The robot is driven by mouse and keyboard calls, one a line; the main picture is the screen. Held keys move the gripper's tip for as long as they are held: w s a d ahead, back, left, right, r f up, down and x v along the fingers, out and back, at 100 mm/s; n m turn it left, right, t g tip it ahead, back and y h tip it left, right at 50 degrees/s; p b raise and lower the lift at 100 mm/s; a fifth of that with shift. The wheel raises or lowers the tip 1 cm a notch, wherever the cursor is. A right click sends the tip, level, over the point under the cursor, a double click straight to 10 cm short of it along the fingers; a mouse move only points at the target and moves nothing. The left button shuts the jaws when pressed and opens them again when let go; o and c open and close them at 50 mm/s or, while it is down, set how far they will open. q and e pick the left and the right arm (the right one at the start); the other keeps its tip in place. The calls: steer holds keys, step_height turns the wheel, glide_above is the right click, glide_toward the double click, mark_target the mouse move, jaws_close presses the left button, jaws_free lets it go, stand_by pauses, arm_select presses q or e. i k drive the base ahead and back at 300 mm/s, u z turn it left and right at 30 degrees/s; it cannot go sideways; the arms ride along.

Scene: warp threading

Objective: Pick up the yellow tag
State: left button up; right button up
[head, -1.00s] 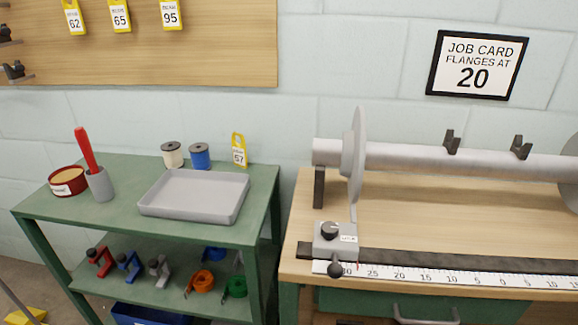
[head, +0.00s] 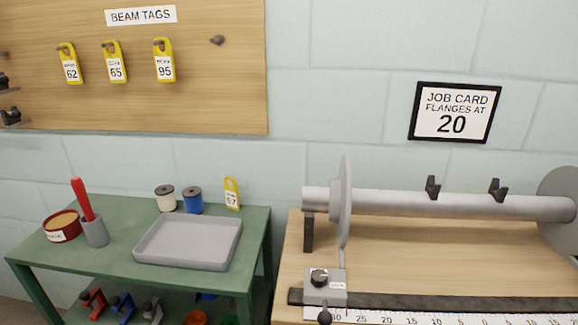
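A yellow tag (head: 231,193) marked 57 stands at the back right of the green table, just right of the blue spool. More yellow tags hang on the wooden board under the "BEAM TAGS" sign: tag 62 (head: 70,64), tag 65 (head: 115,62) and tag 95 (head: 163,60). A bare peg (head: 217,40) sits to the right of tag 95. Neither of my grippers is in the head view.
The green table (head: 130,213) holds a grey tray (head: 187,241), a white spool (head: 165,198), a blue spool (head: 192,201), a grey cup (head: 95,232) with a red handle and a red tub (head: 62,226). A wooden bench (head: 400,255) with a flanged beam (head: 400,203) stands right.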

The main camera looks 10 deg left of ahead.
mark_target(231, 194)
steer(key=k, duration=0.5)
steer(key=u, duration=1.3)
steer(key=i, duration=0.9)
steer(key=z, duration=1.25)
